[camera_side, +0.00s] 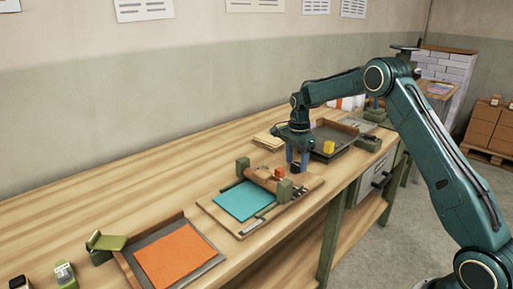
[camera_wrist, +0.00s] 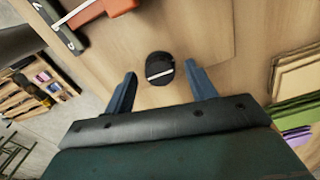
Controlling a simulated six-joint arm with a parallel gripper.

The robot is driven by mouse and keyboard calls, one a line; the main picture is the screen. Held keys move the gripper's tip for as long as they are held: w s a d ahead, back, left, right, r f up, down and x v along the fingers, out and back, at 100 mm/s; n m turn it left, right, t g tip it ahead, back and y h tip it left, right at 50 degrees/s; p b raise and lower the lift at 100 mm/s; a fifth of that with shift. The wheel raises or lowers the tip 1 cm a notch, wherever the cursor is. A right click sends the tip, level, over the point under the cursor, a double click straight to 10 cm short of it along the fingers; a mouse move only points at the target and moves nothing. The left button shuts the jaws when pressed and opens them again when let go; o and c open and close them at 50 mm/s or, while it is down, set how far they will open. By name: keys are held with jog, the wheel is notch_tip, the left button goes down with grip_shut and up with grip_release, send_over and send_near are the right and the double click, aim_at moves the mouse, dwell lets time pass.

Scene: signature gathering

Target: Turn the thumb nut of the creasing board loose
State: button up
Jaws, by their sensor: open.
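The creasing board (camera_side: 213,207) lies on the bench in the side view, with a teal sheet (camera_side: 240,200) and a brown bar between two green posts. In the wrist view, a round black knob with a white stripe, which looks like the thumb nut (camera_wrist: 159,69), sits on pale wood. I cannot make it out in the side view. My gripper (camera_side: 297,164) points down just behind the board's bar. In the wrist view, its blue fingers (camera_wrist: 161,72) are open, one on each side of the knob, with visible gaps and nothing held.
An orange sheet in a tray (camera_side: 148,238) lies at front left, beside a green-topped object (camera_side: 105,242). A dark tray (camera_side: 340,136) with a yellow block (camera_side: 329,147) is just right of my gripper. Folders (camera_wrist: 293,75) lie at right in the wrist view. The bench's back left is clear.

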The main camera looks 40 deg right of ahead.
jog(key=shift+f, duration=0.1)
jog(key=c, duration=1)
jog(key=shift+n, duration=0.4)
jog(key=n, duration=1.2)
jog(key=shift+n, duration=0.3)
jog(key=n, duration=0.4)
jog(key=shift+n, duration=0.3)
